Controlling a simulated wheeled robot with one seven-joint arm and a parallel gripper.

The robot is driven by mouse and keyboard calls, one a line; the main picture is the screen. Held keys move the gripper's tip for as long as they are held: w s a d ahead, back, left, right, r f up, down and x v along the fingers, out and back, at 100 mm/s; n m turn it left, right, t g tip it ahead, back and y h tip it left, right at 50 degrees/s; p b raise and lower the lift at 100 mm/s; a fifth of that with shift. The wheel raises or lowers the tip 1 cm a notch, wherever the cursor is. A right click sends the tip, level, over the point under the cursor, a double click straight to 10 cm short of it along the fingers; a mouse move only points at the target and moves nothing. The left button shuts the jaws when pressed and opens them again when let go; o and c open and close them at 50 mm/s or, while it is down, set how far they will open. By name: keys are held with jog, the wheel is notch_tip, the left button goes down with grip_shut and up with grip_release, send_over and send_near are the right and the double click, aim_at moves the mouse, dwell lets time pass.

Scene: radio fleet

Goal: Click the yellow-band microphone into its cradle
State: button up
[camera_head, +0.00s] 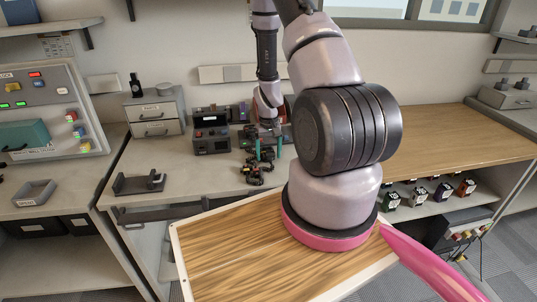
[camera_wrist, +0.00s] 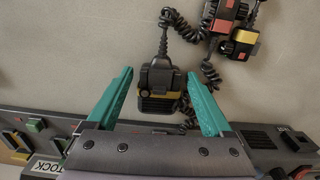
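A black microphone with a yellow band (camera_wrist: 158,104) lies between the two teal fingers of my gripper (camera_wrist: 160,74) in the wrist view. The fingers are spread, with a visible gap on both sides of the microphone. Its coiled cord runs up and to the right. In the head view my gripper (camera_head: 269,149) points down at the workbench, just in front of the radios, among dark microphones (camera_head: 252,172) too small to tell apart. I cannot make out which part is the microphone's cradle.
Two other microphones, one with red (camera_wrist: 227,14) and one with a yellowish band (camera_wrist: 244,37), lie close by with coiled cords. A radio (camera_head: 211,138) stands left of my gripper. A dark bracket-like tray (camera_head: 138,184) sits farther left. The bench between them is clear.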

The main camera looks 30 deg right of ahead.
aim_at(269, 153)
jog(key=c, duration=1.1)
jog(key=shift+r, duration=2.5)
